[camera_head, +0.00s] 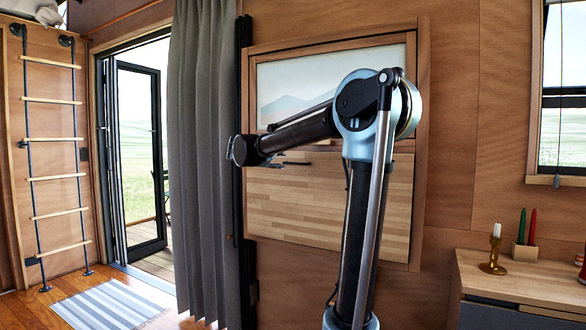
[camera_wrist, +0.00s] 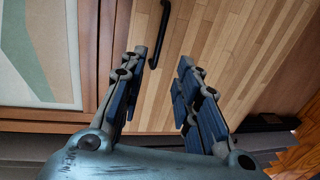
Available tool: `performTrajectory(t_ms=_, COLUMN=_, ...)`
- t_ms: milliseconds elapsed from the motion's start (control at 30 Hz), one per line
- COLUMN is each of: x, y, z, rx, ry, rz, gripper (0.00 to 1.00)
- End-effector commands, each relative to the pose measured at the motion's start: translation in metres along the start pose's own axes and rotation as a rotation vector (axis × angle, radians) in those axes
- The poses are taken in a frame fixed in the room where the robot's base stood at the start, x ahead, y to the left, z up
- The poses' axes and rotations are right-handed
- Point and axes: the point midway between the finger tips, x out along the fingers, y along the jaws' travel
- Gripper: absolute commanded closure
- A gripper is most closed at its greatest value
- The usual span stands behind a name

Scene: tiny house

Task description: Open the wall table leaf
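The wall table leaf (camera_head: 330,205) is a light wood-slatted panel, upright against the wall inside a brown frame below a landscape picture. In the wrist view the leaf (camera_wrist: 230,45) fills the upper right. Its dark bar handle (camera_wrist: 161,30) lies beyond my fingertips, roughly in line with the gap between them. In the head view the handle (camera_head: 296,163) shows near the leaf's top edge. My gripper (camera_wrist: 160,58) is open with nothing between its fingers. In the head view my gripper (camera_head: 262,158) is in front of the leaf's upper left, partly hidden by my arm.
A grey curtain (camera_head: 200,150) hangs left of the frame, beside an open glass door (camera_head: 140,150). A ladder (camera_head: 52,150) stands at the far left. A cabinet (camera_head: 525,275) with a candle holder (camera_head: 493,257) stands at the right. The landscape picture (camera_head: 290,85) is above the leaf.

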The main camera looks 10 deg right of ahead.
Motion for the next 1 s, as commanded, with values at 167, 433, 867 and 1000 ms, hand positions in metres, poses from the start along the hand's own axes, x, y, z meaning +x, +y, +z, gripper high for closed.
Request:
performTrajectory(t_ms=167, x=0.033, y=0.0, z=0.002, rx=0.001, ry=-0.004, rz=0.0, gripper=0.7)
performTrajectory(t_ms=433, x=0.081, y=0.0, z=0.002, rx=0.001, ry=-0.004, rz=-0.001, gripper=0.7)
performTrajectory(t_ms=867, x=0.14, y=0.0, z=0.001, rx=0.001, ry=-0.002, rz=-0.001, gripper=0.7)
performTrajectory(t_ms=1000, x=0.147, y=0.0, z=0.002, rx=0.001, ry=-0.003, rz=-0.001, gripper=0.7)
